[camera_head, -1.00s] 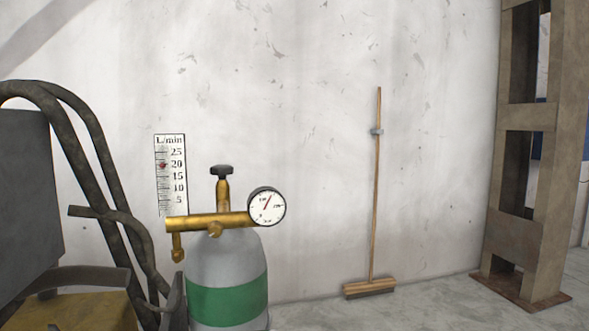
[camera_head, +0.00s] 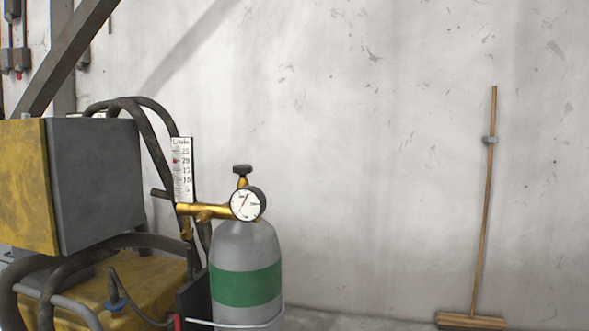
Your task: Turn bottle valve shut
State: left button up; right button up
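A grey gas bottle (camera_head: 245,247) with a green band stands upright at the lower middle left. A dark valve knob (camera_head: 242,169) sits on top of its brass stem. A brass regulator body (camera_head: 204,211) runs across the neck, with a round white pressure gauge (camera_head: 247,203) on its right end and a red needle in it. A white flow scale (camera_head: 182,170) marked L/min rises from the left end, with a red mark near 20. Neither of my grippers is in view.
A yellow and grey machine (camera_head: 97,185) on a cart with dark curved tubes (camera_head: 150,115) stands close on the left of the bottle. A broom (camera_head: 484,205) leans on the white wall (camera_head: 380,130) at the right. The space between bottle and broom is clear.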

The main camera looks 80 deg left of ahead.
aim_at(242, 171)
jog(key=i+l+u, duration=0.1)
jog(key=i+u, duration=0.25)
jog(key=i+l+u, duration=0.3)
jog(key=i, duration=0.15)
jog(key=i+j+u, duration=0.15)
jog(key=u, duration=0.35)
jog(key=i+u, duration=0.3)
jog(key=u, duration=0.15)
jog(key=i+u, duration=0.2)
jog(key=u, duration=0.3)
jog(key=i+l+u, duration=0.15)
jog(key=u, duration=0.3)
jog(key=i+l, duration=0.05)
